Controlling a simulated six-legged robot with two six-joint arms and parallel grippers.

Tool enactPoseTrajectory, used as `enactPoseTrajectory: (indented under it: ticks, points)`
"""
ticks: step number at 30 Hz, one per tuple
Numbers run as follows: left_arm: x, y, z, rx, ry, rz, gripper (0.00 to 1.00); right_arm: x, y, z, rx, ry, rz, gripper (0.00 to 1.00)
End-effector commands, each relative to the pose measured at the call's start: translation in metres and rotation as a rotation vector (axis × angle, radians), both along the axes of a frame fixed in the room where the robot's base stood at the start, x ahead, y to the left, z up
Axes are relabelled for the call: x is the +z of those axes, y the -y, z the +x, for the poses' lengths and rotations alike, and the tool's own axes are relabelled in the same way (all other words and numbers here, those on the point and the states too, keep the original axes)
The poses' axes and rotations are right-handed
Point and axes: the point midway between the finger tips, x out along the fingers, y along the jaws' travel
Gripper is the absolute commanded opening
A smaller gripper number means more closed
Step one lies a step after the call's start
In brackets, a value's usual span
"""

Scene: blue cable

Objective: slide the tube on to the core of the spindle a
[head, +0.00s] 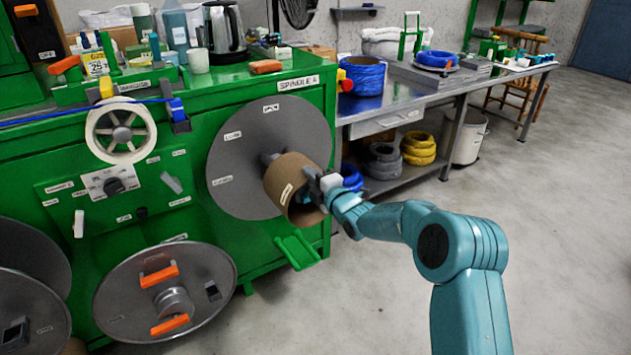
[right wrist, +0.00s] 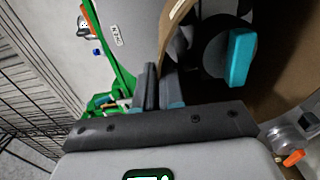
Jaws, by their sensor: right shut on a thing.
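The brown cardboard tube (head: 284,184), with a small white label, is in front of the grey disc of spindle A (head: 240,140). My right gripper (head: 316,184) is shut on the tube's near rim. The tube's brown wall (right wrist: 278,85) fills the right of the right wrist view, with the gripper fingers (right wrist: 165,88) at its edge. Part of the spindle's grey core (head: 268,159) shows at the tube's far upper end; the tube hides the rest. I cannot tell how far the tube overlaps the core. My left gripper is out of view.
A white reel (head: 121,132) with blue cable is on the green machine left of the spindle. Lower grey discs (head: 165,290) and a green bracket (head: 297,250) stick out below. A metal workbench (head: 440,92) stands behind right. The floor at right is clear.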

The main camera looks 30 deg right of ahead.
Motion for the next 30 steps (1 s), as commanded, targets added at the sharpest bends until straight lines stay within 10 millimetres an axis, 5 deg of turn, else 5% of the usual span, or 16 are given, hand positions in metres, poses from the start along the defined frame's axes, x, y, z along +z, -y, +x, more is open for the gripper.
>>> enactPoseTrajectory:
  ticks: [30]
  points:
    - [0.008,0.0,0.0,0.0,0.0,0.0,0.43,0.001,-0.005,0.063,0.0,0.0,0.0,0.0]
